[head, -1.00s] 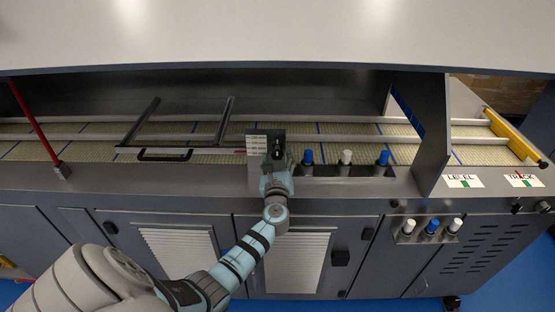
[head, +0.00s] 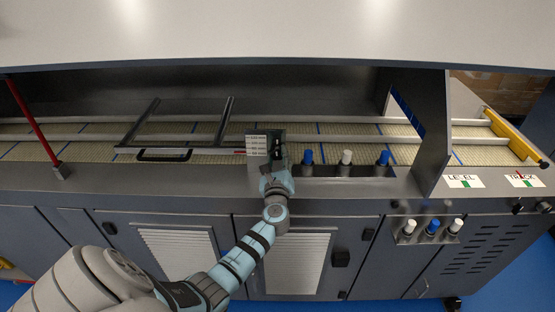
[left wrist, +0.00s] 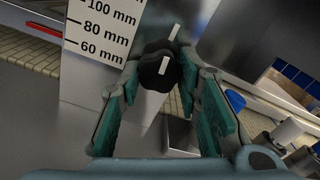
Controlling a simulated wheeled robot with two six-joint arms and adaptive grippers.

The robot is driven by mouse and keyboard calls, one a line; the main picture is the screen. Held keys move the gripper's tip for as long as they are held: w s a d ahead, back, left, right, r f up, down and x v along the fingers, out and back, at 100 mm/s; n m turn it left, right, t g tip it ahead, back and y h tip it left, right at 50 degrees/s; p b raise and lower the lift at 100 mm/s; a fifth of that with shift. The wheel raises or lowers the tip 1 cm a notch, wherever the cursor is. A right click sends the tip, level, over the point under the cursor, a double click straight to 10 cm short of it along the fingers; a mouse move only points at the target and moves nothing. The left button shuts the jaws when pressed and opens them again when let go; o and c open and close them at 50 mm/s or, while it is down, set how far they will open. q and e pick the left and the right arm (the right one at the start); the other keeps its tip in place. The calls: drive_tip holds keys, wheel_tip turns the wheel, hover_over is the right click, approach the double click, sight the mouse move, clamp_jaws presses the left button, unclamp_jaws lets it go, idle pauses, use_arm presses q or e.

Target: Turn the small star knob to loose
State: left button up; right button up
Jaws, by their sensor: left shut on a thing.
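The small star knob (left wrist: 157,72) is black with a white line on its face. It shows in the left wrist view between my left gripper's fingertips, in front of a metal block. My left gripper (left wrist: 158,82) is shut on it, with teal finger pads on both sides. A second black part with a white mark (left wrist: 173,32) sits just behind it. In the head view my left gripper (head: 274,176) is at the front of the block and hides most of the knob. I cannot read a loose or tight mark. My right gripper is not in view.
A white scale plate (left wrist: 101,28) with millimetre marks is left of the knob. Blue and white capped knobs (head: 346,158) stand right of the block. A dark handle frame (head: 165,154) lies over the belt at left. An upright panel (head: 432,140) stands further right.

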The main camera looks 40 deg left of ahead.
use_arm(q)
drive_tip(key=n+b, duration=0.2)
drive_tip(key=n, duration=0.2)
drive_tip(key=shift+f, duration=0.15)
drive_tip(key=n+b, duration=0.2)
drive_tip(key=n, duration=0.1)
drive_tip(key=shift+n, duration=0.4)
drive_tip(key=n+b, duration=0.2)
drive_tip(key=n, duration=0.1)
drive_tip(key=shift+d+n, duration=0.1)
drive_tip(key=shift+n, duration=0.2)
drive_tip(key=n+b, duration=0.2)
drive_tip(key=n, duration=0.1)
drive_tip(key=shift+n, duration=0.3)
drive_tip(key=n, duration=0.1)
drive_tip(key=n+b, duration=0.1)
drive_tip(key=n, duration=0.1)
drive_tip(key=n+b, duration=0.1)
drive_tip(key=shift+r+n, duration=0.25)
drive_tip(key=shift+n, duration=0.05)
drive_tip(key=n+b, duration=0.2)
drive_tip(key=n, duration=0.1)
drive_tip(key=shift+n, duration=0.3)
drive_tip(key=n+b, duration=0.2)
drive_tip(key=n, duration=0.1)
drive_tip(key=shift+n, duration=0.3)
drive_tip(key=shift+r+n+b, duration=0.15)
drive_tip(key=shift+n+b, duration=0.9)
drive_tip(key=shift+n, duration=0.55)
